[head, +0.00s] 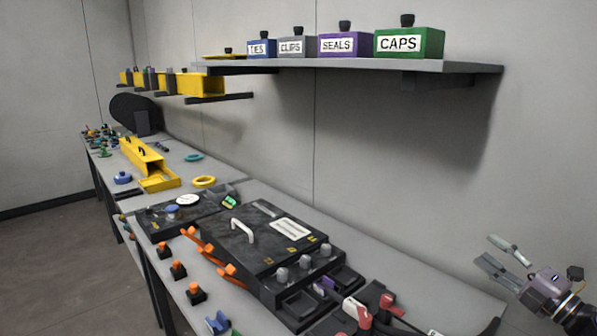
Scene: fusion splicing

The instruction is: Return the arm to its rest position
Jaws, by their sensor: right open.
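My right gripper (508,256) is at the lower right of the head view. It is open, with its two fingers apart and nothing between them. It is in the air off the right end of the workbench (420,285), touching nothing that I can see. My right arm leaves the picture at the lower right corner. My left gripper is not in view.
A black case (265,240) with a white handle sits on the bench. Orange-topped parts (178,268) stand along the front edge. A wall shelf (350,66) holds labelled boxes, including the green CAPS box (410,43).

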